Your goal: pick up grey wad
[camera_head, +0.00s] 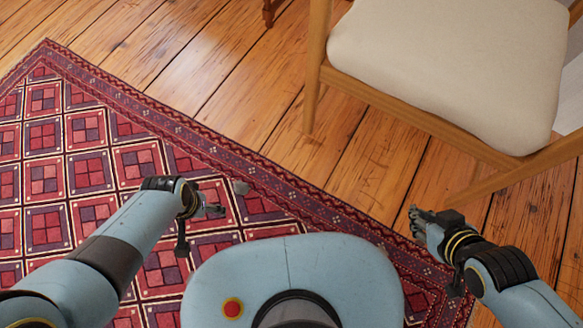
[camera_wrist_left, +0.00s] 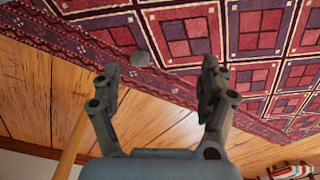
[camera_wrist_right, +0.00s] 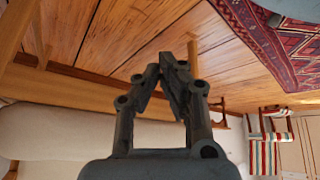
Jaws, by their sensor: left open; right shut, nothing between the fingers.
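The grey wad (camera_head: 241,188) is a small grey lump on the red patterned rug (camera_head: 60,190), near the rug's border. In the left wrist view the wad (camera_wrist_left: 140,58) lies just beyond the fingertips, between their lines and nearer the left finger. My left gripper (camera_head: 214,209) is open and empty, close to the wad and a little below and left of it in the head view. The left wrist view shows its two fingers (camera_wrist_left: 160,70) apart. My right gripper (camera_head: 416,214) is shut with nothing in it, well to the right of the wad; its fingertips (camera_wrist_right: 172,60) meet in the right wrist view.
A wooden chair (camera_head: 315,75) with a cream seat (camera_head: 450,60) stands on the plank floor (camera_head: 230,80) at the upper right, near my right gripper. The rug around the wad is clear. A striped object (camera_wrist_right: 265,158) shows at the lower right of the right wrist view.

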